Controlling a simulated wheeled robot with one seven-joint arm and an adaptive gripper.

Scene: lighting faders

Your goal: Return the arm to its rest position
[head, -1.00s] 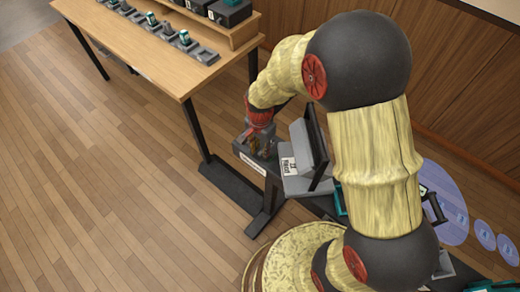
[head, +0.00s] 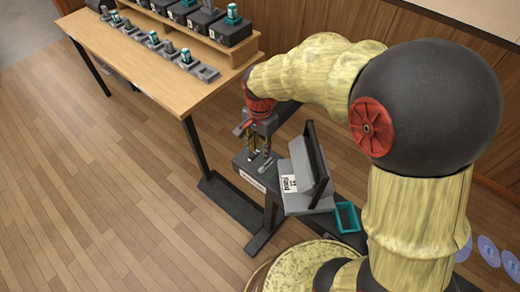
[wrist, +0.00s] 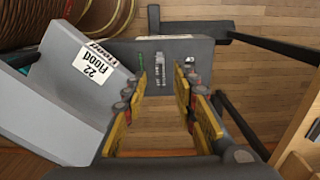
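My gripper (head: 257,158) hangs fingers-down above a dark narrow panel (head: 243,178) beside the grey holder. In the wrist view my gripper (wrist: 160,80) has its two yellow-lined fingers spread apart, with nothing between them but the panel and floor beyond. Several small levers show on the panel near the fingertips: a green one (wrist: 140,61), a grey one (wrist: 158,68) and a small one (wrist: 189,64) at right. My arm reaches from the lower right over to the panel, with its large dark elbow at the right of the head view.
A grey angled holder (head: 303,188) labelled "22 Flood" stands close beside my gripper. A teal tray (head: 347,217) lies just past it. A wooden table (head: 150,62) with grey fader-like units and dark boxes stands at upper left. Open wooden floor lies at left.

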